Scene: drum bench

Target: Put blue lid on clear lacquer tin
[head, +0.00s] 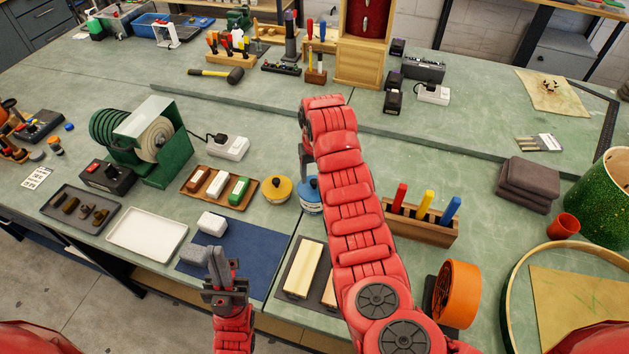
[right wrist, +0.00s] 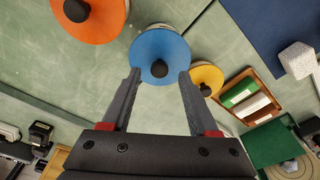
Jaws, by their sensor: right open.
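The blue lid (right wrist: 160,50), a disc with a black knob, sits on a round tin with a pale side in the right wrist view. In the head view the same blue-topped tin (head: 311,196) is partly hidden by my right arm. My right gripper (right wrist: 158,76) is open, its fingertips over the near part of the blue lid, on either side of the knob. Whether they touch it cannot be told. An orange lid (right wrist: 88,18) and a yellow lid (right wrist: 206,78) flank it. No label naming the clear lacquer tin is readable. My left gripper (head: 220,264) is over the blue mat's front, fingers close together.
A tray of colored blocks (head: 219,186) lies left of the yellow-lidded tin (head: 277,189). The blue mat (head: 256,250) carries grey and white blocks. A wooden rack (head: 420,224) with red, yellow and blue handles stands right of my right arm. Green bench (head: 262,120) behind the tins is clear.

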